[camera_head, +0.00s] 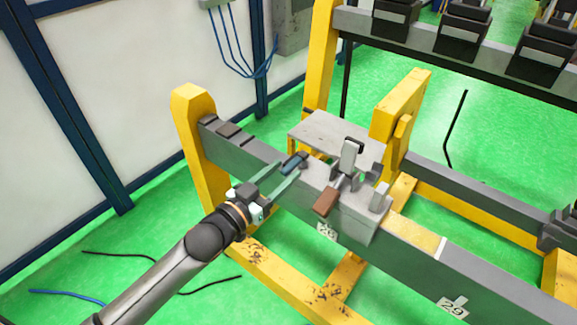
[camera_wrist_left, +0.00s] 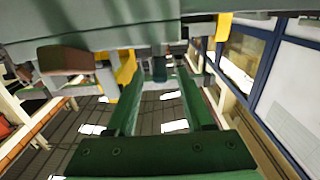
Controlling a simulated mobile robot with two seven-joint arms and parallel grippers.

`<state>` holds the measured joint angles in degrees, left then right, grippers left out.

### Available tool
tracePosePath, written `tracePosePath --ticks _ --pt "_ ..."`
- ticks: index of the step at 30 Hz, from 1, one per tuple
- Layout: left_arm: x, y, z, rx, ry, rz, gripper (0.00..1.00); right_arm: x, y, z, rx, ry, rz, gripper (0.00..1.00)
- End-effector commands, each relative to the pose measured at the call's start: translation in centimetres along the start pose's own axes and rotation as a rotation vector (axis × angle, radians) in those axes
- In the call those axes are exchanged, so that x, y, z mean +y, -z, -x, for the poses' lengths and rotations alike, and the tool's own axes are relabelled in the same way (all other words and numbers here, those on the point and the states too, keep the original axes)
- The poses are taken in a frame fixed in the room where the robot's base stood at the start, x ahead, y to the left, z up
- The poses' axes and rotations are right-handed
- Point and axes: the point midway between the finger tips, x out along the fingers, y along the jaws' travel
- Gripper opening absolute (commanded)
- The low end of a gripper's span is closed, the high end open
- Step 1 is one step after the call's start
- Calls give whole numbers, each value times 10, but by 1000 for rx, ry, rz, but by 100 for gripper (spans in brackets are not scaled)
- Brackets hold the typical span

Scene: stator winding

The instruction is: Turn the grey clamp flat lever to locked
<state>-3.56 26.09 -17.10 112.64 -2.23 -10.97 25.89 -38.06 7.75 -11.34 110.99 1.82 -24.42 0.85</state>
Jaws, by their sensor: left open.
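My left gripper (camera_head: 288,168) reaches in from the lower left, its two long fingers apart. In the wrist view its fingers (camera_wrist_left: 160,90) also stand apart. The fingertips are at a small dark blue-grey lever (camera_head: 294,161) at the left side of the grey clamp block (camera_head: 360,215); I cannot tell whether they touch it. A light grey upright lever (camera_head: 351,156) stands on top of the clamp. A flat brown-ended lever (camera_head: 326,202) lies toward the block's front; its brown end also shows in the wrist view (camera_wrist_left: 66,60). Which lever is the flat one is unclear.
The clamp sits on a long grey beam (camera_head: 415,245) carried by yellow posts (camera_head: 192,140). A flat grey plate (camera_head: 330,131) lies behind it. A second beam with black clamps (camera_head: 462,28) runs at the back.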

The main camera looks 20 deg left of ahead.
Motion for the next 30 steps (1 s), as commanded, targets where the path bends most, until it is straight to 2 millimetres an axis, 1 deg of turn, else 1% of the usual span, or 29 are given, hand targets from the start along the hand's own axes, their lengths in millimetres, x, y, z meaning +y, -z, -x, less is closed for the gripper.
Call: tracePosePath --ticks 1,6,11,18,30 --pt "0 1 -7 1 0 0 52 0 -1 0 -2 0 0 50" --pt "0 0 -22 1 0 -1 52 -1 -5 1 -8 1 -1 50" --pt "0 0 -26 0 0 0 52 -1 -6 1 -10 2 -2 50" --pt "0 0 -26 0 0 -1 51 -2 -5 1 -10 4 -2 50" --pt "0 0 -26 0 0 -1 6 -3 -2 0 -4 5 -1 50"
